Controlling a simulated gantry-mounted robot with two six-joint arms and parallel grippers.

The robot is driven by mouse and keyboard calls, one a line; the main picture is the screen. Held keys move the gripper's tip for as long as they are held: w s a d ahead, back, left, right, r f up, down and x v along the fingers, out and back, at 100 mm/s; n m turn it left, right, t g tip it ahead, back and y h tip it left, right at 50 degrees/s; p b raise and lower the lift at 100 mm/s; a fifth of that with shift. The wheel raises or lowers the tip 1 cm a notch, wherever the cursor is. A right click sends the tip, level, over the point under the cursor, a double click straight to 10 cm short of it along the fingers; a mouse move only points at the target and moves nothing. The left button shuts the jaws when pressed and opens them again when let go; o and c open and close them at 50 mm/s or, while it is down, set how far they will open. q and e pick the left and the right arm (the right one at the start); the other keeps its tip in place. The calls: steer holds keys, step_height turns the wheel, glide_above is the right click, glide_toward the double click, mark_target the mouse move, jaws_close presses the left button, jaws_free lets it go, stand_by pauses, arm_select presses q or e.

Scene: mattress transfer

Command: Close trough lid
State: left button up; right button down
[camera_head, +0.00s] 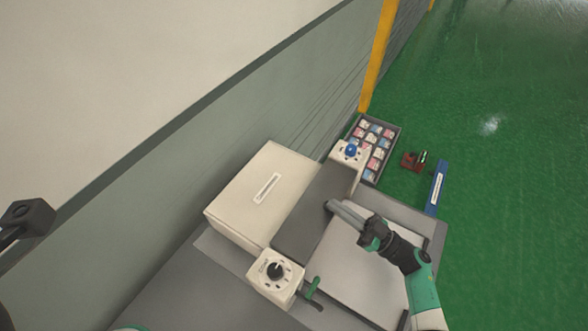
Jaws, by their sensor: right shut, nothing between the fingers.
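The machine has a large cream box (265,196) with a label or handle-like strip on its top. Beside it runs a dark grey flat panel (314,214), between two small cream knob boxes. A light grey flat panel (366,268) lies to its right. I cannot tell for sure which of these is the trough lid. My right gripper (334,206) is shut and empty. Its fingers point left, over the border of the dark and light panels; contact cannot be judged.
One knob box (277,276) has a black knob, the other (348,153) a blue one. A green handle (312,288) stands near the front knob box. A tray of small packets (394,131), a red-brown item (411,161) and a blue bar (437,188) lie beyond. A wall (200,165) borders the left.

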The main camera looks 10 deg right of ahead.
stand_by(0.4)
steer(key=s+d+p, duration=0.2)
steer(key=s+d, duration=0.4)
steer(key=d, duration=0.1)
steer(key=shift+d+p, duration=0.15)
steer(key=shift+p, duration=0.2)
steer(key=shift+r, duration=0.1)
